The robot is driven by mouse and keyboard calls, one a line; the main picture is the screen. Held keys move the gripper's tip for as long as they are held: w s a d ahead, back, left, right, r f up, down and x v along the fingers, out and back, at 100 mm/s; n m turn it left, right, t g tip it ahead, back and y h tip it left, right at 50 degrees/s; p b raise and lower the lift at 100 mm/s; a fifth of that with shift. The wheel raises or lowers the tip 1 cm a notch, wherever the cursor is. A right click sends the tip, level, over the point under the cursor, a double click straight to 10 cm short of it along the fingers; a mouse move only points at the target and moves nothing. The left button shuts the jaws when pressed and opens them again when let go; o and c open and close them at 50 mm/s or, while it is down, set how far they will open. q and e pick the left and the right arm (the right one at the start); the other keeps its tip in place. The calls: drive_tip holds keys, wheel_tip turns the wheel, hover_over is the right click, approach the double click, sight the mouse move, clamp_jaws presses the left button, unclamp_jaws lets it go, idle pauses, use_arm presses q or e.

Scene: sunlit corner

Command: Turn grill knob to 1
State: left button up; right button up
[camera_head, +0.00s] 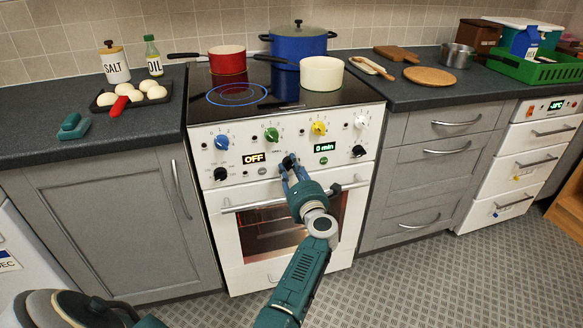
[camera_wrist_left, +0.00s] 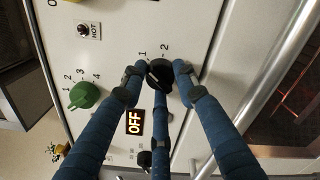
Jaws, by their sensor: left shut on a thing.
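The grill knob (camera_wrist_left: 158,74) is small and black, with printed marks 1 and 2 beside it in the left wrist view. In the head view it sits at the middle of the white stove's control panel (camera_head: 232,141), mostly hidden by my fingers. My left gripper (camera_head: 290,168) is shut on this knob. In the left wrist view its blue fingers with dark tips (camera_wrist_left: 157,80) close around the knob from both sides and from below. Which mark the knob points at, I cannot tell. My right gripper is out of view.
Blue, green, yellow and white knobs line the panel, with a black knob (camera_head: 221,174) at lower left. A display (camera_head: 254,158) reads OFF. The oven handle (camera_head: 247,206) runs just below my gripper. A red pot (camera_head: 227,60), blue pot (camera_head: 299,46) and cream pot (camera_head: 321,74) stand on the hob.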

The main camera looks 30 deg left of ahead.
use_arm(q)
drive_tip(key=shift+f, duration=0.1)
drive_tip(key=o, duration=1.2)
drive_tip(key=shift+c, duration=0.2)
